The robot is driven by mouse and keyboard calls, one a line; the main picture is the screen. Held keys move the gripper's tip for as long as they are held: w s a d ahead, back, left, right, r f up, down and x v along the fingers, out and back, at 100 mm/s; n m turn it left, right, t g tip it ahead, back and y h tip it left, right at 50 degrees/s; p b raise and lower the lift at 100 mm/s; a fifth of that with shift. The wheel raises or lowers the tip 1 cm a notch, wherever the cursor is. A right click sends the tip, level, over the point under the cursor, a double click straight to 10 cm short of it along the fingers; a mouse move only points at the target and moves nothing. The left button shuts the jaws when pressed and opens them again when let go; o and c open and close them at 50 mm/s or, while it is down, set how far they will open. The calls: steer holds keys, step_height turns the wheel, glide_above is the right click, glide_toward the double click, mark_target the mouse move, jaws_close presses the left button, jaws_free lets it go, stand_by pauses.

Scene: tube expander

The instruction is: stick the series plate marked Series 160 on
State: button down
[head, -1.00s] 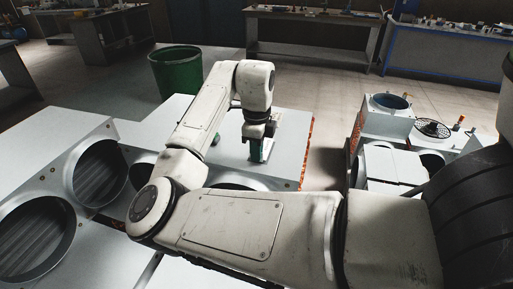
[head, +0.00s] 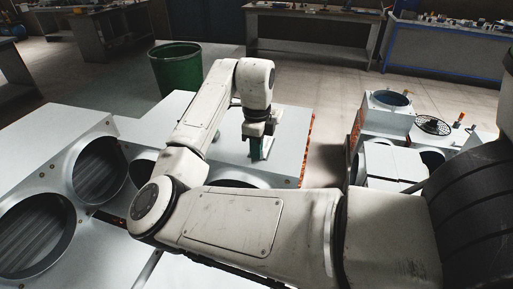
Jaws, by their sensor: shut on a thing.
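My gripper (head: 258,150) points down over the light grey metal housing (head: 288,135), right of the picture's middle line of arm links. It is shut on a small plate (head: 266,147) that shows only as a thin pale and green piece between and beside the fingers. The plate's marking cannot be read from here, so I cannot tell whether it says Series 160. The plate is at or just above the housing's top face; I cannot tell whether it touches. My arm hides part of the housing.
Large round duct openings (head: 98,170) lie at the left. A green bin (head: 176,70) stands behind the housing. At the right is a cart-like surface with a box with a round collar (head: 388,102) and a round black grille (head: 433,125). Workbenches (head: 312,30) stand at the back.

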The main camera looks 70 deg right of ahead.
steer(key=c, duration=1.2)
jaws_free()
steer(key=shift+r, duration=0.1)
step_height(320, 180, up, 11)
steer(key=shift+f+b, duration=0.2)
steer(key=shift+b, duration=0.1)
